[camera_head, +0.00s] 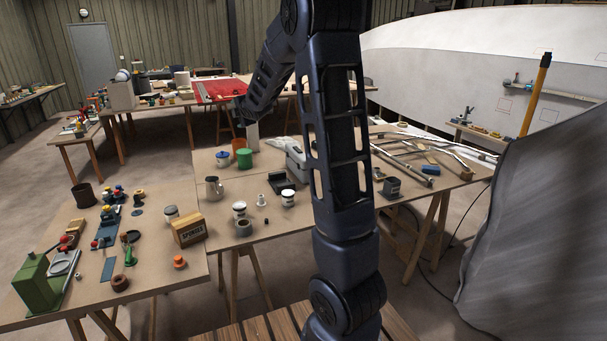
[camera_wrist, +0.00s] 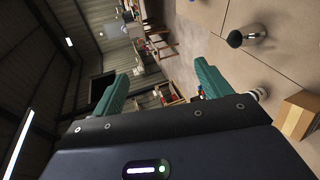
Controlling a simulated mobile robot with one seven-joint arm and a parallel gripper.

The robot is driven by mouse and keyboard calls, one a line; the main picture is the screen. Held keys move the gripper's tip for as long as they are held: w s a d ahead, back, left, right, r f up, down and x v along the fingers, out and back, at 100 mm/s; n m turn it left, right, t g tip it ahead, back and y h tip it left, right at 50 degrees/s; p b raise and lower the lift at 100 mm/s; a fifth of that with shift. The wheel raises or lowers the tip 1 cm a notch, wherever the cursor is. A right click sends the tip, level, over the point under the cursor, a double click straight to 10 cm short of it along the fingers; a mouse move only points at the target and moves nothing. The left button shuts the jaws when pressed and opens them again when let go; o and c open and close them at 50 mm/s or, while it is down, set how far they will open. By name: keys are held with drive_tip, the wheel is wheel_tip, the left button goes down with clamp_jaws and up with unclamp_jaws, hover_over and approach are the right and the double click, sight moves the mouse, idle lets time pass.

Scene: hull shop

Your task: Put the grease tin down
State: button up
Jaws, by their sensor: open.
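My gripper (camera_wrist: 161,72) shows in the wrist view with its two teal fingers wide apart and nothing between them. Its fingers cannot be made out in the head view. No tin in view can be read as the grease tin. A green tin (camera_head: 245,159) stands farther back. All stand apart from my gripper.
A green machine (camera_head: 40,283) is at far left. Bare bench lies around the front middle. A grey draped shape (camera_head: 540,220) fills the right.

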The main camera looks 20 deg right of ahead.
drive_tip(key=s+d+r+m+g+h, duration=0.1)
drive_tip(key=s+d+m, duration=0.1)
drive_tip(key=s+m, duration=0.35)
drive_tip(key=s+d+r+m+g+h, duration=0.1)
drive_tip(key=s+d+m+g, duration=0.15)
drive_tip(key=s, duration=0.65)
drive_tip(key=s+d+m+g+h, duration=0.1)
drive_tip(key=s+d+m, duration=0.2)
drive_tip(key=s, duration=0.4)
drive_tip(key=s+f+m+g, duration=0.1)
drive_tip(key=s+f+m, duration=0.1)
drive_tip(key=s, duration=0.7)
drive_tip(key=s+f+m+g, duration=0.2)
drive_tip(key=s+m, duration=0.2)
drive_tip(key=s, duration=0.6)
drive_tip(key=s+a+f+m+g, duration=0.1)
drive_tip(key=s+f+m+g, duration=0.1)
drive_tip(key=s, duration=0.8)
drive_tip(key=shift+m+y, duration=0.3)
drive_tip(key=shift+m, duration=0.6)
drive_tip(key=shift+o, duration=0.2)
drive_tip(key=shift+s, duration=0.1)
